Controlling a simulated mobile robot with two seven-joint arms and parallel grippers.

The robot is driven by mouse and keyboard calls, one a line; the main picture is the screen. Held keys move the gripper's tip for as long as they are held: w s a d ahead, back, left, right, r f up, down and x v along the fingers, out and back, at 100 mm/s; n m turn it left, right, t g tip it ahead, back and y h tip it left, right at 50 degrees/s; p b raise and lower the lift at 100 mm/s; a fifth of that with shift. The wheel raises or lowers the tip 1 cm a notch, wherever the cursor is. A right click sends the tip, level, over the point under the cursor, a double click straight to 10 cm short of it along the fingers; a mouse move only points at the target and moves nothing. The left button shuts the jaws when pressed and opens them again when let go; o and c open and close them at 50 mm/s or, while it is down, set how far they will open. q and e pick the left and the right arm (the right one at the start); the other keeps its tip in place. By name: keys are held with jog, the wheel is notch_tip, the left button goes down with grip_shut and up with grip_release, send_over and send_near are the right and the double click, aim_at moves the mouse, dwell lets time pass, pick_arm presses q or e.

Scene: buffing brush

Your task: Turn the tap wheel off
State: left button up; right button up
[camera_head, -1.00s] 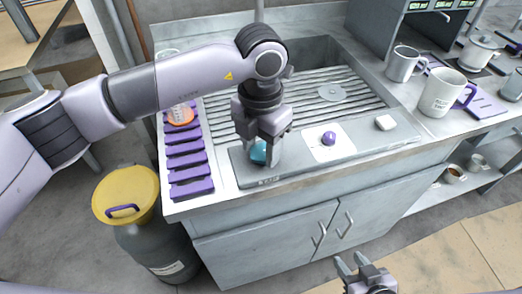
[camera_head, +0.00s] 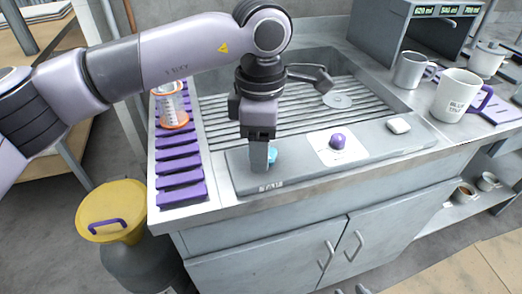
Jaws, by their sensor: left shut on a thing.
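My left gripper (camera_head: 258,150) points straight down at the grey strip (camera_head: 300,163) along the front of the sink. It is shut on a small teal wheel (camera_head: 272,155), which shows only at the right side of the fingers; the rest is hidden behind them. A purple knob (camera_head: 338,140) sits on a white plate to the right, apart from the gripper. My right gripper (camera_head: 350,290) barely shows at the bottom edge, with its two tips apart and nothing seen between them.
A grey bent part (camera_head: 312,77) juts out behind my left wrist over the ribbed drainer. A white soap-like block (camera_head: 399,126) lies on the strip. Mugs (camera_head: 460,95) stand at right. A flask (camera_head: 171,105) stands on the purple slats at left. A yellow-lidded bin (camera_head: 113,210) stands below.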

pick_arm(q)
jog(key=shift+r+m+b, duration=0.1)
jog(key=shift+m+b, duration=0.45)
jog(key=shift+m, duration=1.75)
jog(key=o, duration=1)
jog(key=shift+o, duration=0.2)
notch_tip(320, 180, up, 7)
jog(key=shift+r, duration=0.1)
